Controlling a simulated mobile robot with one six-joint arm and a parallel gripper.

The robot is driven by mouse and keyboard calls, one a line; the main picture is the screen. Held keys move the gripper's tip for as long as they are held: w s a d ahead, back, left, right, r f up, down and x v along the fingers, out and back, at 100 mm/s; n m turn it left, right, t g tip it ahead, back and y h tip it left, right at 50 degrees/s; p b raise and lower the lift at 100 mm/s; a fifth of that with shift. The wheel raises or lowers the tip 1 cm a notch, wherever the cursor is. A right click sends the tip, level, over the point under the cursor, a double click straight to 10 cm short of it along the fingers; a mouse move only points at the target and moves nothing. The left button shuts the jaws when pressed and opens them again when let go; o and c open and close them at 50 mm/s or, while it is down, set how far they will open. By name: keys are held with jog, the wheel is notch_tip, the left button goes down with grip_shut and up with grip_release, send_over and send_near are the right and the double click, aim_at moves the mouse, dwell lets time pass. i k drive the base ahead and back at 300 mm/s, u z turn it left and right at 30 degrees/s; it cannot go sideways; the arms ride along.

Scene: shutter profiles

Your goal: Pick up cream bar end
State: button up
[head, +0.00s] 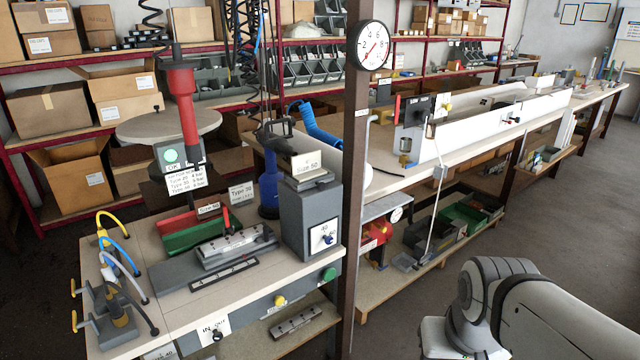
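I cannot make out for certain which thing is the cream bar end. A long off-white bar or channel (500,125) runs along the right-hand workbench, and its near end is by a dark grey upright fixture (412,130). My arm shows at the bottom right, well in front of that bench and apart from it. My gripper is not in view, so what it holds is hidden.
The left bench (120,262) carries a grey machine block (310,215), a red-and-green fixture and hoses. Shelves with cardboard boxes (45,107) stand behind. The floor (570,200) at right is clear.

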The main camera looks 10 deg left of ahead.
aim_at(305, 167)
jog(key=u, duration=0.55)
jog(key=i, duration=1.15)
jog(key=z, duration=0.3)
